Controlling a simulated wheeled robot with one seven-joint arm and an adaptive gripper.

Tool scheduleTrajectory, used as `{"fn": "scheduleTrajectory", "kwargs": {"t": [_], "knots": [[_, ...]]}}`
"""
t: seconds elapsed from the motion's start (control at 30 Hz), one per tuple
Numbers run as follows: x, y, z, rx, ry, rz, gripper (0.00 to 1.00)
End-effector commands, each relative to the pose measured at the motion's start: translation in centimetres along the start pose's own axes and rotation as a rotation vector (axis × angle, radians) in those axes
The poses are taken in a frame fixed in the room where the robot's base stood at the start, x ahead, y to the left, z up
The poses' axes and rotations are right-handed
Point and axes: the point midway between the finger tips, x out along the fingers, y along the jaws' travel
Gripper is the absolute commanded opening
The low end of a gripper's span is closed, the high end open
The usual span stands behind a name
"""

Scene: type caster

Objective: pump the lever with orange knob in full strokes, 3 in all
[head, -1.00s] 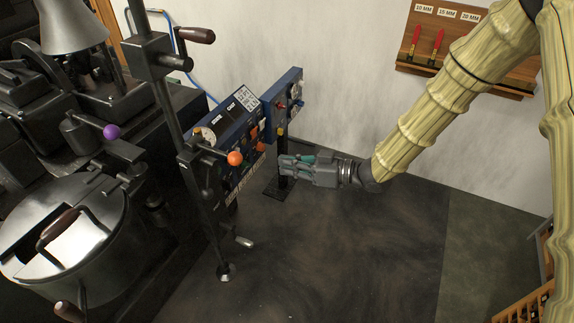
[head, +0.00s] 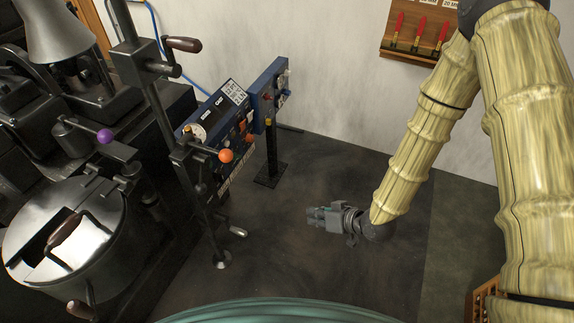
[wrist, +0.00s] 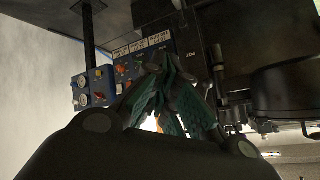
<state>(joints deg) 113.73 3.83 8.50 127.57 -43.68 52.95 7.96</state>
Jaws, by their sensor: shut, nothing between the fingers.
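The lever's orange knob (head: 226,155) shows in the head view, on a short dark arm that sticks out to the right from the machine's upright post. My gripper (head: 312,217) is well to the right of the knob and nearer the bottom of the picture, apart from it, over open floor. Its fingers point left toward the machine. In the wrist view my gripper's fingers (wrist: 172,85) are closed together with nothing between them. They cover part of the scene there, and I cannot make out the knobbed lever for certain in that view.
A blue control panel (head: 212,110) and a second blue box on a black stand (head: 271,160) are behind the knob. A purple knob (head: 105,136) and a lidded pot (head: 100,215) are at the left. The floor around my gripper is clear.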

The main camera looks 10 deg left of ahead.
Motion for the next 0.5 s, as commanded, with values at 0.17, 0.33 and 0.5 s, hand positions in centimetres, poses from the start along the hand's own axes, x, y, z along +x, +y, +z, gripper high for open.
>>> {"fn": "scheduleTrajectory", "kwargs": {"t": [0.17, 0.33, 0.5], "knots": [[-6.0, 1.8, 10.1, 0.203, -0.229, 0.231, 0.00], [-13.0, 1.9, 18.8, 0.362, -0.440, 0.431, 0.00], [-18.7, 1.2, 24.1, 0.463, -0.586, 0.566, 0.00]]}}
